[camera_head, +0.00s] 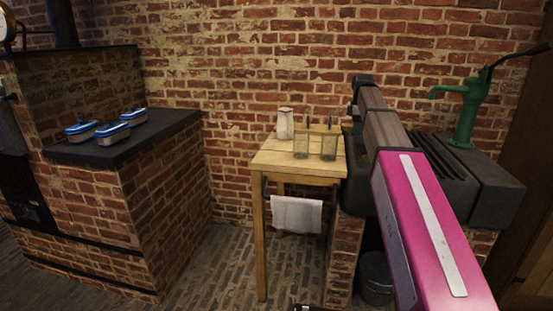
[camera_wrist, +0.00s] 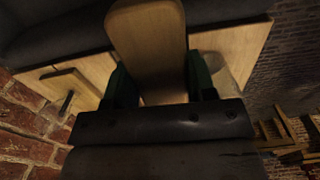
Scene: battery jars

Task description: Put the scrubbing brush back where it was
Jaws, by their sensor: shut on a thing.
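A pale wooden piece with a rounded end, which looks like the scrubbing brush (camera_wrist: 148,40), fills the middle of the wrist view. My gripper (camera_wrist: 160,82) has its dark green fingers on either side of it and is shut on it. Bristles are not visible. In the head view my pink arm hides the gripper and the brush. The wooden table (camera_head: 285,170) stands below and left of my arm; pale wood also shows behind the brush in the wrist view.
Two glass jars (camera_head: 301,146) (camera_head: 329,148) and a pale canister (camera_head: 285,123) stand on the table. A white towel (camera_head: 297,214) hangs in front. A dark sink (camera_head: 490,187) with a green pump (camera_head: 467,108) is right. Blue-and-white dishes (camera_head: 112,129) sit on the left ledge.

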